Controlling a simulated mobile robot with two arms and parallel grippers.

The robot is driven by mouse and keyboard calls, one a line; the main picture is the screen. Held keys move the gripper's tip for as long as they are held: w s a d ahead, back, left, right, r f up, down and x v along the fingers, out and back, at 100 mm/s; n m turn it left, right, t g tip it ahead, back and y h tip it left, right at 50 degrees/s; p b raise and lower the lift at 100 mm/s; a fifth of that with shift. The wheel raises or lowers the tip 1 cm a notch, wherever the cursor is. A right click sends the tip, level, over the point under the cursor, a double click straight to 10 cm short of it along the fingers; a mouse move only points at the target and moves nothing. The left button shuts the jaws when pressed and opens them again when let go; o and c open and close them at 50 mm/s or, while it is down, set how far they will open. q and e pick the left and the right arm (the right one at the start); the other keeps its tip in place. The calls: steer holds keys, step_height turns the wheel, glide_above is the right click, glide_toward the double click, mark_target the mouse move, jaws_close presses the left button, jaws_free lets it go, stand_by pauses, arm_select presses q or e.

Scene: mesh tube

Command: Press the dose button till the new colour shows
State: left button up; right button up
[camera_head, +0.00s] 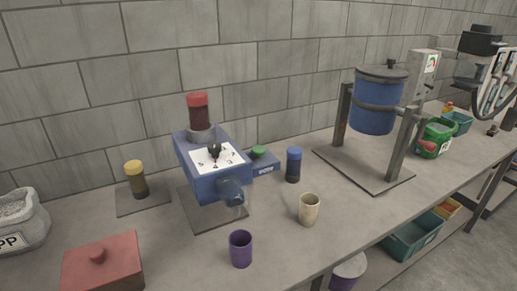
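A blue dispenser (207,188) stands on a grey plate left of the table's middle. A red-capped jar (198,112) with dark red contents sits on top. Its sloped front has a white dial (224,160) with numbers and a black knob (214,151). A translucent bluish cylinder (232,194) is at its lower front; I cannot tell what is inside. A green button (258,152) sits on a small blue box beside the dispenser, and its label is too small to read. It looks raised. Neither of my grippers is recognisable here.
A yellow-capped jar (136,179), blue jar (293,165), cream cup (309,209), purple cup (240,248) and red lidded box (103,264) stand around the dispenser. A blue drum (373,104) hangs in a stand at right. A dark machine-like thing (482,42) is at upper right.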

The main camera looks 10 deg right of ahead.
jaws_close()
stand_by(1.6)
